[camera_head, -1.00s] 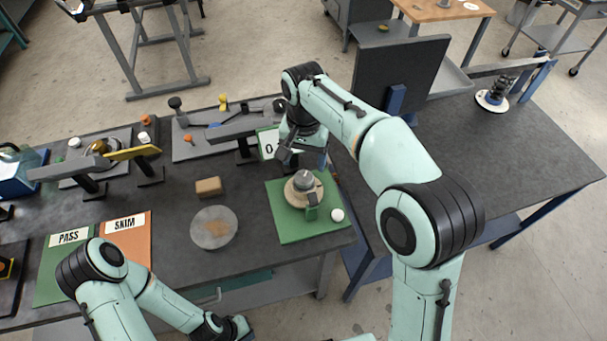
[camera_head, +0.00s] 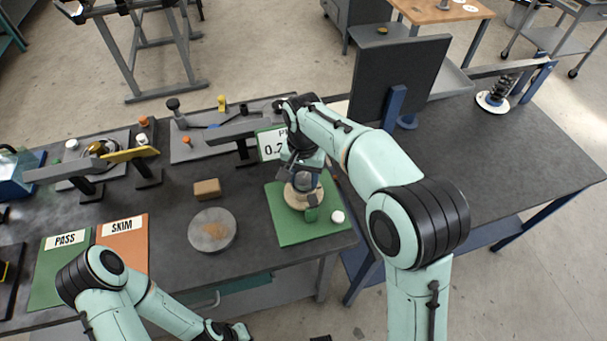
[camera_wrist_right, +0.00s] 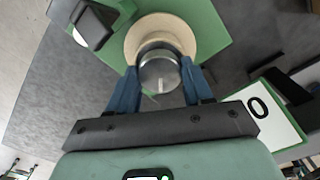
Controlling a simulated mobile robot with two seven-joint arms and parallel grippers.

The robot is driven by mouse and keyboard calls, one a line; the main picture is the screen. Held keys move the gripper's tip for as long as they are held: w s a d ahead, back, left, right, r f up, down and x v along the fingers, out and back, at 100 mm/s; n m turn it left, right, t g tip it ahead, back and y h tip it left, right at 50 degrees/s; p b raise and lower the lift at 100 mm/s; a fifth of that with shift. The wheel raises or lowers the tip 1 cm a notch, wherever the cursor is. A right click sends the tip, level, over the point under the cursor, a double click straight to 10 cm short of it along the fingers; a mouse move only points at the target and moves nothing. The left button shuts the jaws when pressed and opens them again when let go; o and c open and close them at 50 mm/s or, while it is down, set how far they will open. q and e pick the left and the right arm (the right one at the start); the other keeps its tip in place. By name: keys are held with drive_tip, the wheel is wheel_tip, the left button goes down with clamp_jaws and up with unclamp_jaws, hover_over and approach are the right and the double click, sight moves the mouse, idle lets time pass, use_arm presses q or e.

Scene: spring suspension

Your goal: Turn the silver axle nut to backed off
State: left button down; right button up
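The silver axle nut (camera_wrist_right: 158,68) is a round knob with a white line on its face, pointing toward the bottom of the right wrist view. It stands at the middle of a tan disc (camera_wrist_right: 185,30) on a green mat (camera_head: 290,230). My right gripper (camera_head: 303,178) is over the disc, hiding much of the nut in the head view. In the wrist view its blue fingers are apart on either side of the nut; contact is not clear. My left gripper (camera_head: 232,332) is low in the head view, away from the mat, its fingers unclear.
A sign (camera_head: 270,145) stands behind the mat. A brown block (camera_head: 207,188) and a round grey plate (camera_head: 212,230) lie to the left.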

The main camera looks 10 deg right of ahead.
use_arm(q)
drive_tip(key=shift+w+r, duration=0.15)
drive_tip(key=shift+r, duration=0.05)
use_arm(e)
drive_tip(key=shift+n, duration=0.3)
drive_tip(key=n+p, duration=0.1)
drive_tip(key=n, duration=0.2)
use_arm(q)
drive_tip(key=shift+w+r+p, duration=0.65)
drive_tip(key=shift+w+r, duration=0.55)
drive_tip(key=shift+r, duration=0.2)
use_arm(e)
drive_tip(key=shift+n, duration=2.2)
drive_tip(key=o, duration=1)
drive_tip(key=shift+o, duration=0.2)
